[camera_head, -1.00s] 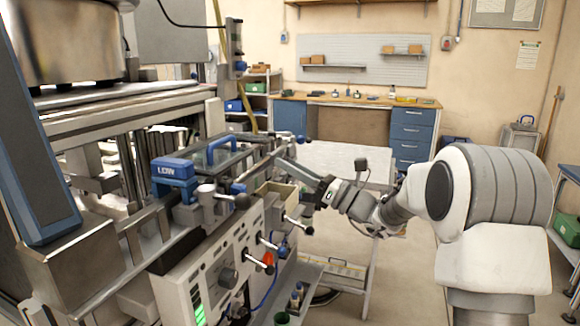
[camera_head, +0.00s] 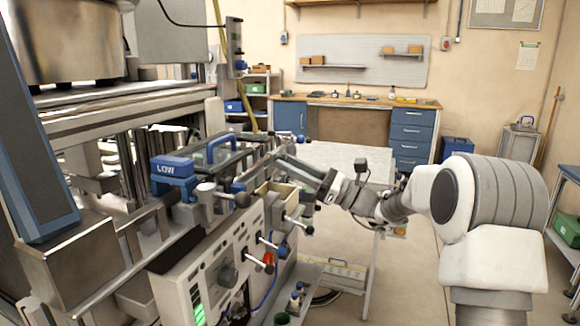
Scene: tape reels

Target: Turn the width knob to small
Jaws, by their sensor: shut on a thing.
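The machine's front panel (camera_head: 205,268) fills the lower left. It carries a round dark knob (camera_head: 227,276), and several dark ball-ended levers stick out to its right. I cannot read any width label, so I cannot tell which control is the width knob. My gripper (camera_head: 283,161) reaches in from the right to the machine's far end. Its fingers are shut on a machine part there. The fingers and the clutter around them hide that part, and it is too small to make out.
A blue block marked LOW (camera_head: 172,167) sits on the machine's top. A pale table (camera_head: 345,157) stands behind my wrist. The floor between machine and workbench (camera_head: 350,101) is partly open.

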